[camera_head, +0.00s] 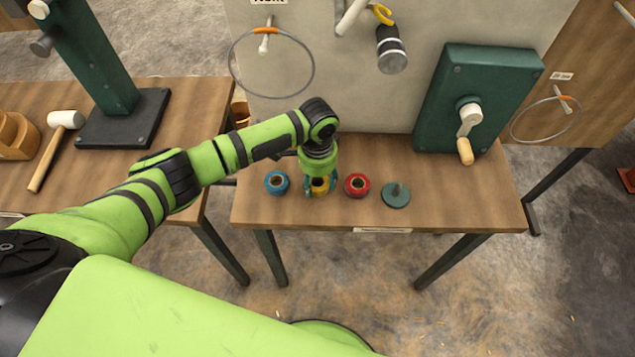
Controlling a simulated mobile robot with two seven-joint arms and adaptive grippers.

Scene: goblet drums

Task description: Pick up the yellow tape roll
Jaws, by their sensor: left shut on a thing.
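The yellow tape roll (320,190) is on the wooden table, between a blue tape roll (277,183) on its left and a red tape roll (357,185) on its right. My left gripper (320,187) points down over the yellow roll and is shut on it, with teal fingers at its sides. The gripper and wrist hide part of the roll. I cannot tell whether the roll touches the table. My right gripper is not in view.
A mallet (55,147) lies on the left table (165,100). The table's right front (465,200) is clear.

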